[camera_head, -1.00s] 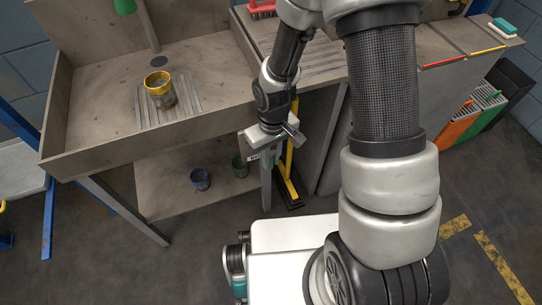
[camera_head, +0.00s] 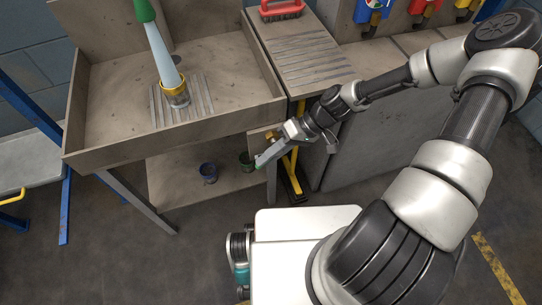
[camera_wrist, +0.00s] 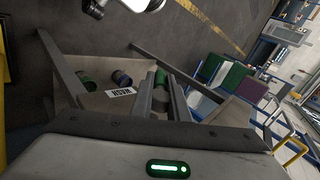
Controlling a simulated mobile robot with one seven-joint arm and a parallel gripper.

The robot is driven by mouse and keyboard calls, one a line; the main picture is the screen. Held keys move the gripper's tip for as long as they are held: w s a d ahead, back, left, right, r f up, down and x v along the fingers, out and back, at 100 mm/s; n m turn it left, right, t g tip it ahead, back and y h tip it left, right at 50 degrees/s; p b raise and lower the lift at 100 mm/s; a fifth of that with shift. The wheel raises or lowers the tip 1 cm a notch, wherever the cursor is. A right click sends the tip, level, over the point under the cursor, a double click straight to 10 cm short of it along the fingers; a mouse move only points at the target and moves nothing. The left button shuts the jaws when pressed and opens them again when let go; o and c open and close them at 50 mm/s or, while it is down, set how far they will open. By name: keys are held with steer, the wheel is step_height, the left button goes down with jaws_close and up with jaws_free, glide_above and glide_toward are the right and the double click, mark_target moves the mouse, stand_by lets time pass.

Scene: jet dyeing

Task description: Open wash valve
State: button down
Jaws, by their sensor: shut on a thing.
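A green spout (camera_head: 145,10) hangs over the sink at the upper left of the head view. A pale blue stream (camera_head: 163,58) runs from it into a yellow-rimmed cup (camera_head: 174,92) on the slatted drain. My gripper (camera_head: 266,157) is low at the sink's front right corner. The green wash valve handle (camera_wrist: 161,77) shows between the fingers in the wrist view, and my gripper is shut on it. A white label reading WASH (camera_wrist: 121,92) is beside the fingers. The fingers hide most of the handle and the valve body.
A blue cup (camera_head: 208,172) and a green cup (camera_head: 246,160) stand on the shelf under the sink. A yellow post (camera_head: 292,175) rises close to the right of my gripper. The floor at the front left is clear.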

steer(key=y+b, duration=0.2)
steer(key=y, duration=0.1)
steer(key=g+y+b, duration=0.1)
steer(key=shift+s+a+r, duration=0.1)
steer(key=shift+a+r, duration=0.3)
steer(key=shift+s+a+r+g+y+b, duration=0.1)
steer(key=shift+r+g+y+b, duration=0.3)
steer(key=shift+y+b, duration=0.6)
steer(key=shift+r+g+y+b, duration=0.3)
steer(key=shift+r+y+b, duration=0.25)
steer(key=shift+y, duration=0.65)
steer(key=c, duration=1.7)
jaws_free()
steer(key=v, duration=1.7)
steer(key=shift+f+p, duration=0.1)
steer(key=shift+p, duration=0.25)
